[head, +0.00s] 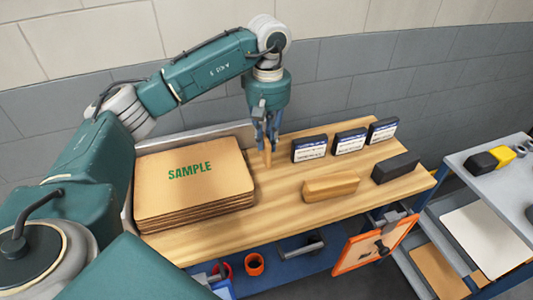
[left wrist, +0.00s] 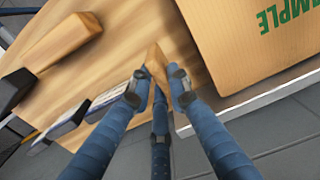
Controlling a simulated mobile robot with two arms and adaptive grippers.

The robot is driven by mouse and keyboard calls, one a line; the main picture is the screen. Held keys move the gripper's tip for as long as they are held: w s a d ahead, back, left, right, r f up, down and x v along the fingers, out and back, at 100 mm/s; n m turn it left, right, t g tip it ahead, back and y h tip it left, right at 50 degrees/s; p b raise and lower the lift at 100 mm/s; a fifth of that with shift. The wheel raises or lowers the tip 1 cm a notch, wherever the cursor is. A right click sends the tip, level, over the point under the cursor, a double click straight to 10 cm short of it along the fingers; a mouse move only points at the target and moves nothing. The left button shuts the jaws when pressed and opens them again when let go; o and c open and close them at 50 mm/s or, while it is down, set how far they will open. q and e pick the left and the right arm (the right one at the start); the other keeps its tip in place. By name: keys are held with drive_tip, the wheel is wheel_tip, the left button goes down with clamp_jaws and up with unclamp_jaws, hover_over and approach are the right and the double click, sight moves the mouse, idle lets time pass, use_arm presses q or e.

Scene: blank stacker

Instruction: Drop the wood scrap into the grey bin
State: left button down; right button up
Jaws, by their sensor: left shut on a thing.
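My left gripper (head: 267,138) points down over the back of the wooden bench and is shut on a small tan wood scrap (head: 267,156). In the left wrist view the fingers (left wrist: 157,80) close around the scrap (left wrist: 156,58), with its tip sticking out past them. The scrap is upright, close to the bench top; I cannot tell whether it touches it. I cannot make out a grey bin in either view. My right gripper is not in view.
A stack of cardboard sheets marked SAMPLE (head: 190,172) lies left of the gripper. To the right are a larger wooden block (head: 331,186), several dark labelled boxes (head: 309,148) and a black block (head: 395,168). A grey cart (head: 480,160) stands at the right.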

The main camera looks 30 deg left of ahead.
sight(267, 157)
use_arm(q)
drive_tip(key=shift+s+f, duration=0.2)
drive_tip(key=shift+f, duration=0.55)
wheel_tip(267, 157, down, 4)
drive_tip(key=shift+f+p, duration=0.15)
drive_tip(key=shift+p, duration=0.55)
drive_tip(key=shift+w+f, duration=0.1)
drive_tip(key=shift+f, duration=0.05)
drive_tip(key=shift+f+b, duration=0.2)
drive_tip(key=shift+b, duration=0.1)
drive_tip(key=c, duration=1.6)
unclamp_jaws()
drive_tip(key=shift+c, duration=0.2)
drive_tip(key=shift+r, duration=0.2)
